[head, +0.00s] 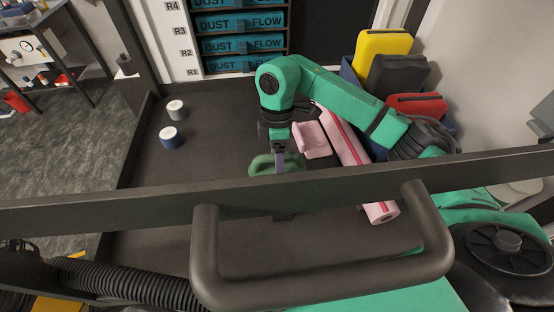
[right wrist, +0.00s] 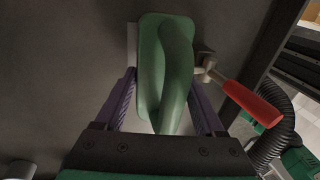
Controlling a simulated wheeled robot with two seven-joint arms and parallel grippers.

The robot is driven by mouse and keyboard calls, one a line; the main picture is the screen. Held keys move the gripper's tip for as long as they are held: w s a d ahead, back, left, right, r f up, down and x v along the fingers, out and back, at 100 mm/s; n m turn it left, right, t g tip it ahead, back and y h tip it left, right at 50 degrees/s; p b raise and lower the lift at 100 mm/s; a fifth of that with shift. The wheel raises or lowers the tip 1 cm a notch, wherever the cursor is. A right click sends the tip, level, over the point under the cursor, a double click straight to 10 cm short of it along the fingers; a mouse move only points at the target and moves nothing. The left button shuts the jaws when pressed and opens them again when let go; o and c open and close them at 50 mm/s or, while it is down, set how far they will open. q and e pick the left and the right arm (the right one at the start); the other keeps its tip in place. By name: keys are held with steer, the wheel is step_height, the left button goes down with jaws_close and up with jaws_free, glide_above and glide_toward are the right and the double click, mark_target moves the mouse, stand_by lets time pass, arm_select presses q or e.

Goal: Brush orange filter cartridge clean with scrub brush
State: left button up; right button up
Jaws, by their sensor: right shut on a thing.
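My right gripper (head: 280,150) is over the dark bench (head: 150,180), pointing down. It is shut on a green scrub brush (head: 262,166). In the right wrist view, the brush's rounded green handle (right wrist: 176,60) and flat green back lie between the purple fingers of the gripper (right wrist: 165,85). I cannot make out an orange filter cartridge in either view. My left gripper is not in view.
A dark rail (head: 120,207) crosses in front. A red-handled lever (right wrist: 252,103) is near the brush.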

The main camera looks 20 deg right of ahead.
stand_by(0.3)
steer(key=shift+f, duration=0.3)
stand_by(0.3)
